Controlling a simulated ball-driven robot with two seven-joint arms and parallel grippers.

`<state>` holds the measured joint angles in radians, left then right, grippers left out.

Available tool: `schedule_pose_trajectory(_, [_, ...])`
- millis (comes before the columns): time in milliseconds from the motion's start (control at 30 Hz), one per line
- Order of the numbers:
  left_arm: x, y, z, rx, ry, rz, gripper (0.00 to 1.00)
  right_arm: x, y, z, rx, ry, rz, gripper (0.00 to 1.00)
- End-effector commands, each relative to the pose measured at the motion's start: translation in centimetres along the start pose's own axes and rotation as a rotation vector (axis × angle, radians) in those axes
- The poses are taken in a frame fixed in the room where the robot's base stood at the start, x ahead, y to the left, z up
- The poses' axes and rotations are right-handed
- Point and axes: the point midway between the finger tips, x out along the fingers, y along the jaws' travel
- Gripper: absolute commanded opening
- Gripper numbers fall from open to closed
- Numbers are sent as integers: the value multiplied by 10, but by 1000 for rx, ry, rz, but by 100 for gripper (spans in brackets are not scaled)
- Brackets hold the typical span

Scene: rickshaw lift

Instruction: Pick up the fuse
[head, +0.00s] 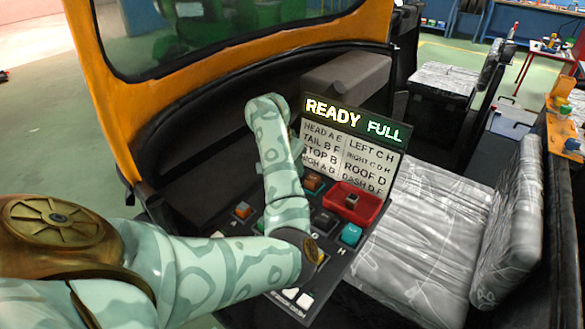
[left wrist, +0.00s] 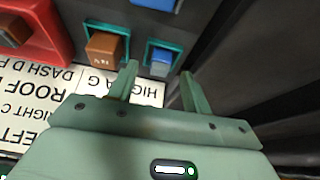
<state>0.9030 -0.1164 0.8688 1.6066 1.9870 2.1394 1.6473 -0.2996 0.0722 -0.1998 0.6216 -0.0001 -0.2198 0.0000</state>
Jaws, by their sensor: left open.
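My left gripper (left wrist: 160,88) is open and empty in the left wrist view, its two fingers pointing toward the panel. A blue fuse block (left wrist: 161,57) in a teal-rimmed socket lies just beyond the gap between the fingertips. A brown fuse block (left wrist: 103,48) sits in a similar socket to its left. A red tray (left wrist: 60,35) holds another brown block (left wrist: 12,30). The head view shows the red tray (head: 372,212) with one block (head: 351,202) in it. My left arm covers part of the panel there, and the gripper is hidden. I cannot tell which block is meant.
A sign (head: 352,150) reads READY FULL above a label list and stands behind the panel. More blocks sit in the panel, including an orange one (head: 242,210) and a teal one (head: 351,233). A grey seat (head: 420,230) is to the right, and an orange frame (head: 100,90) rises at left.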

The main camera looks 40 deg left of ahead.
Motion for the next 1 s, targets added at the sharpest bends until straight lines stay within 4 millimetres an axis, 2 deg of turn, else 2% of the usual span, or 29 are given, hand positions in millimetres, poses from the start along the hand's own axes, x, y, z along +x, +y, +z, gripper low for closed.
schedule_pose_trajectory(33, [10,0,1,3,-2,-1,49,5,-1,2,0,-4,-2,36])
schedule_pose_trajectory(100, [14,0,0,1,-1,-1,49,7,-1,2,-1,-6,-2,36])
schedule_pose_trajectory(333, [14,0,-1,1,2,0,49,6,2,3,-3,-6,1,36])
schedule_pose_trajectory(367, [14,0,-1,1,2,0,44,6,2,3,-3,-6,2,36])
schedule_pose_trajectory(500, [14,0,-1,1,2,0,5,6,4,4,-4,-8,4,36])
schedule_pose_trajectory(533, [14,0,-1,1,2,0,2,6,5,4,-4,-8,5,36])
schedule_pose_trajectory(1000, [9,0,-2,1,2,0,1,3,6,4,-4,-8,7,36])
